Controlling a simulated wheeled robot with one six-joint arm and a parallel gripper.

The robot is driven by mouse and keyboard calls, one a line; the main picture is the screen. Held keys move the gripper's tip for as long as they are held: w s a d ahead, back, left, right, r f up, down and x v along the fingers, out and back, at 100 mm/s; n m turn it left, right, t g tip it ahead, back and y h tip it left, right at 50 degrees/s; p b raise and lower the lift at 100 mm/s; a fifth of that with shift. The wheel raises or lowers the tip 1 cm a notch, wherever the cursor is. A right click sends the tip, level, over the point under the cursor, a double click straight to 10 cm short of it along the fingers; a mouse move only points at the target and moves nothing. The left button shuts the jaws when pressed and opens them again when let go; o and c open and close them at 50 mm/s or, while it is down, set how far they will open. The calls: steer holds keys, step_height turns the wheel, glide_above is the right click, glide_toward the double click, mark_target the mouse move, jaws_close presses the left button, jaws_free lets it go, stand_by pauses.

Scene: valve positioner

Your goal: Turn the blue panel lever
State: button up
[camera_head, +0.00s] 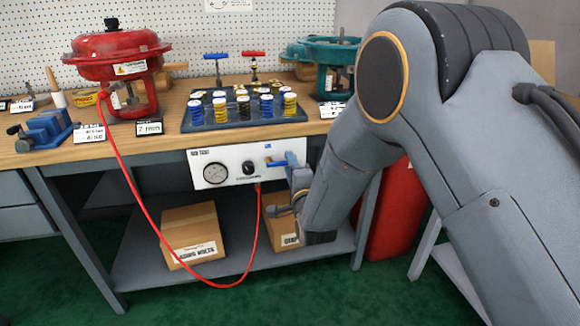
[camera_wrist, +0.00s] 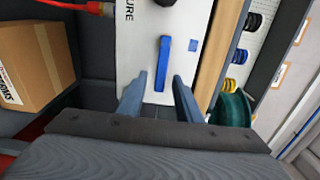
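The blue panel lever (camera_head: 277,163) is on the right part of a white test panel (camera_head: 203,180) under the bench top. In the head view it lies roughly level, pointing left. In the wrist view the lever (camera_wrist: 163,63) appears as a long blue bar. My gripper (camera_head: 291,164) is at the panel's right end, beside the lever. In the wrist view my gripper (camera_wrist: 161,76) is open, with one finger on each side of the lever's near end. Gaps show on both sides; I cannot tell the depth between fingertips and lever.
The panel carries a gauge (camera_head: 215,173) and a black knob (camera_head: 249,167). A red hose (camera_head: 128,180) hangs in a loop in front of the bench. The wooden bench top (camera_head: 170,147) overhangs the panel. Cardboard boxes (camera_head: 190,225) stand on the shelf below.

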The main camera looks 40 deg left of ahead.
steer(key=shift+s, duration=0.1)
steer(key=v, duration=0.7)
steer(key=shift+s+d, duration=0.2)
steer(key=shift+d, duration=0.1)
stand_by(0.3)
